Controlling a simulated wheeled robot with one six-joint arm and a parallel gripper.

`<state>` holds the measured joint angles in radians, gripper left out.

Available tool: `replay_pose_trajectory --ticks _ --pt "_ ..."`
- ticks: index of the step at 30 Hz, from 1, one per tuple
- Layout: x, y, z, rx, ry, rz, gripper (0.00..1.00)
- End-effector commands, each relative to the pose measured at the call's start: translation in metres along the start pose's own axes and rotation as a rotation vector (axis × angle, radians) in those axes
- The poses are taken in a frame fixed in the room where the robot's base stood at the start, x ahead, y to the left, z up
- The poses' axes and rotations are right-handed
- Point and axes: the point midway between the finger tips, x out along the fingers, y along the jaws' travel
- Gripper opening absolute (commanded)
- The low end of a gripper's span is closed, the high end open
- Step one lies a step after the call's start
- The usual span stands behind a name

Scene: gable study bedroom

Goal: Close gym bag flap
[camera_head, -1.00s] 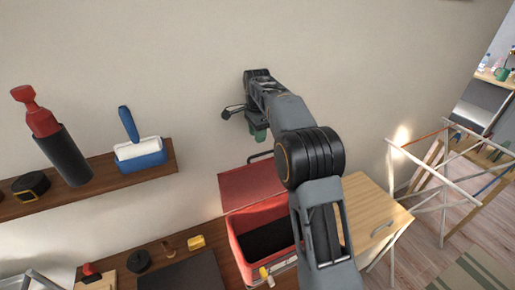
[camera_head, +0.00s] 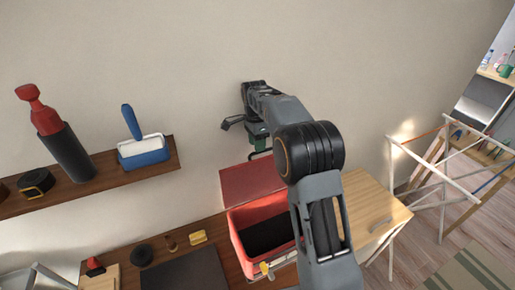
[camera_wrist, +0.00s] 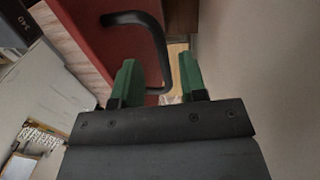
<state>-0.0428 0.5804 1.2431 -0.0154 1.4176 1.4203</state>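The red gym bag (camera_head: 237,250) stands open-topped, its dark inside showing. Its red flap (camera_head: 252,182) is raised at the back against the wall side. In the wrist view the flap (camera_wrist: 105,50) fills the upper left. A black bar handle (camera_wrist: 154,32) sticks out from the flap. My gripper (camera_wrist: 160,78) has green fingers set apart, with a gap between them. The lower end of the handle shows in that gap; I cannot tell whether a finger touches it. In the head view my gripper (camera_head: 258,143) is just above the flap's top edge, partly hidden by my arm.
A light wooden cabinet (camera_head: 375,205) is right of the bag. A white rack (camera_head: 445,165) stands further right.

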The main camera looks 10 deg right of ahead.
Motion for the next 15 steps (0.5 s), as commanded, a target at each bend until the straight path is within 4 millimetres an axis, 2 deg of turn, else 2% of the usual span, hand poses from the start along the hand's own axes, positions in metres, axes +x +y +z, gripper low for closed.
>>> replay_pose_trajectory --ticks 6,15 --pt "0.020 0.000 0.000 0.000 0.000 0.001 0.39" --pt "0.026 0.000 0.000 0.000 0.000 0.000 0.39"
